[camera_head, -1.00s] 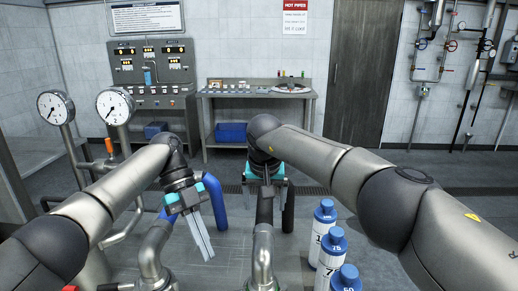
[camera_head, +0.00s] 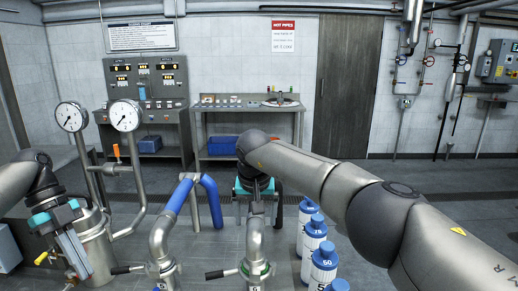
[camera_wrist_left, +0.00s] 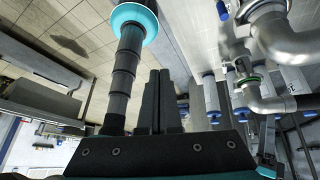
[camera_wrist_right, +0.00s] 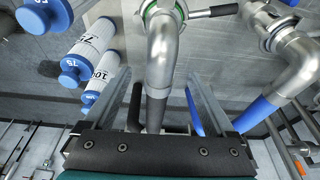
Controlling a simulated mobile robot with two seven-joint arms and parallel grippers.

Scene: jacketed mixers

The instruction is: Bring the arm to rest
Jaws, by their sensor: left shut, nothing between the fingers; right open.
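My left gripper (camera_head: 80,268) is at the lower left of the head view, pointing down, beside a metal vessel (camera_head: 98,258). Its two fingers lie together with nothing between them, as the left wrist view (camera_wrist_left: 158,100) also shows. My right gripper (camera_head: 257,200) is at the centre, pointing down over a bent steel pipe (camera_head: 255,238). In the right wrist view my right gripper's fingers (camera_wrist_right: 150,95) are apart, with the pipe (camera_wrist_right: 160,60) showing between them. I cannot tell whether they touch it.
Blue-capped numbered bottles (camera_head: 313,238) stand right of the pipe. A blue pipe (camera_head: 178,196) and another steel elbow (camera_head: 160,240) with a black-handled valve are left of it. Two gauges (camera_head: 71,117) rise at the left. A bench (camera_head: 250,108) stands at the back.

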